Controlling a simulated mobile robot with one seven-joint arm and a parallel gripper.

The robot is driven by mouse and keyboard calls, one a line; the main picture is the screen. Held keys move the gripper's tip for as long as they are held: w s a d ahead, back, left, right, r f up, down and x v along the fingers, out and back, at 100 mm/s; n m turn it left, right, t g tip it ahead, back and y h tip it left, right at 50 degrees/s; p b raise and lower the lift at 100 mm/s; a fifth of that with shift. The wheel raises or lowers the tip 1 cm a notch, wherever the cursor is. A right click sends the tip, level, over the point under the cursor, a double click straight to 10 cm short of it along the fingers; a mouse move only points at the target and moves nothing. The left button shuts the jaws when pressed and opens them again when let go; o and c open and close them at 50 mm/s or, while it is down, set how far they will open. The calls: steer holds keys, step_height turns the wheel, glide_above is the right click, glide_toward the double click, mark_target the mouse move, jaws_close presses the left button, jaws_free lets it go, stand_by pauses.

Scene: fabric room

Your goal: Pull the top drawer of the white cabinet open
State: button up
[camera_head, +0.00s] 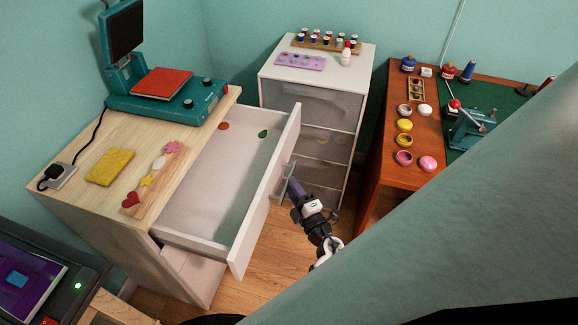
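The white cabinet with a light wooden top (75,190) stands at the left. Its top drawer (205,185) is pulled far out, showing a pale, nearly empty inside with an orange-brown piece (223,126) and a green piece (263,133). The drawer's white front panel (262,205) faces right. My gripper (292,187) is at the outer side of this panel, by its handle (281,190). The fingertips overlap the handle in view, so I cannot tell whether they grip it. The drawer below (185,268) is partly hidden under the open one.
Another white drawer unit (315,105) stands behind, its drawers closed, with spools and a white bottle (346,56) on top. An orange-brown table (390,150) is at the right. A heat press (165,95) sits on the wooden top. A large teal surface covers the lower right.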

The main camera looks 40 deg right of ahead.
steer(key=s+a+f+b, duration=0.1)
steer(key=s+b, duration=0.1)
steer(key=s, duration=0.8)
steer(key=shift+s+a+f, duration=0.15)
steer(key=shift+a+f, duration=0.05)
steer(key=shift+f, duration=0.05)
